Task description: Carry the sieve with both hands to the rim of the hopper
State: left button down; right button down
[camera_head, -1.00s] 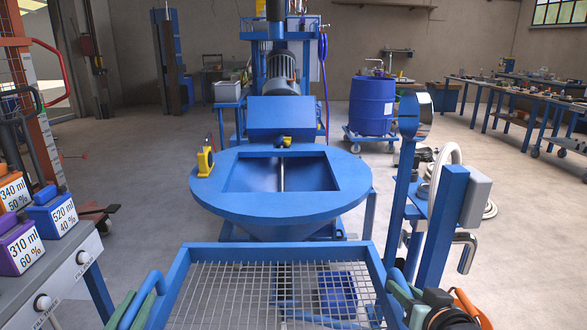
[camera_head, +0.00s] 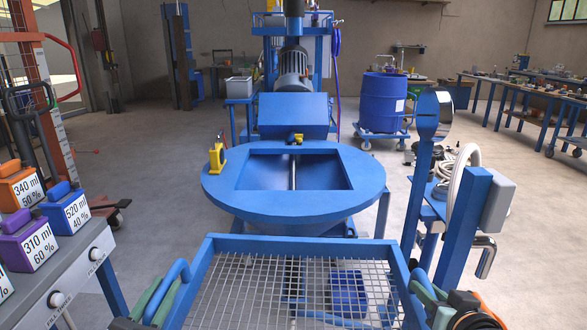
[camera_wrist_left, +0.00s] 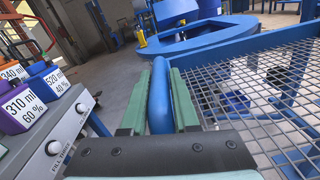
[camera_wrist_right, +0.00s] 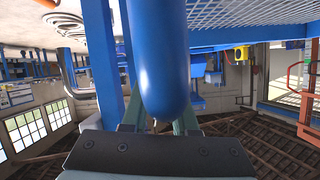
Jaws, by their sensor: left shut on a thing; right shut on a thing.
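The sieve is a blue frame (camera_head: 305,245) with a wire mesh (camera_head: 275,290), at the bottom of the head view. My left gripper (camera_head: 165,300) is shut on its left blue handle (camera_wrist_left: 160,95); green fingers lie on both sides of the handle. My right gripper (camera_head: 425,295) is shut on the right handle (camera_wrist_right: 158,60), which hides much of that gripper's fingers. The blue hopper (camera_head: 225,190), with a wide round rim and a rectangular opening, stands just ahead of the sieve.
A yellow device (camera_head: 217,158) stands on the rim's left side. A blue post (camera_head: 462,230) with a grey box (camera_head: 498,205) stands close on the right. A grey bench (camera_head: 75,265) with labelled containers is at left. Open floor lies beyond.

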pick_arm(q)
jog(key=shift+w+r, duration=0.1)
jog(key=shift+r, duration=0.2)
pick_arm(e)
jog(key=shift+w+d+r, duration=0.1)
jog(key=shift+r, duration=0.25)
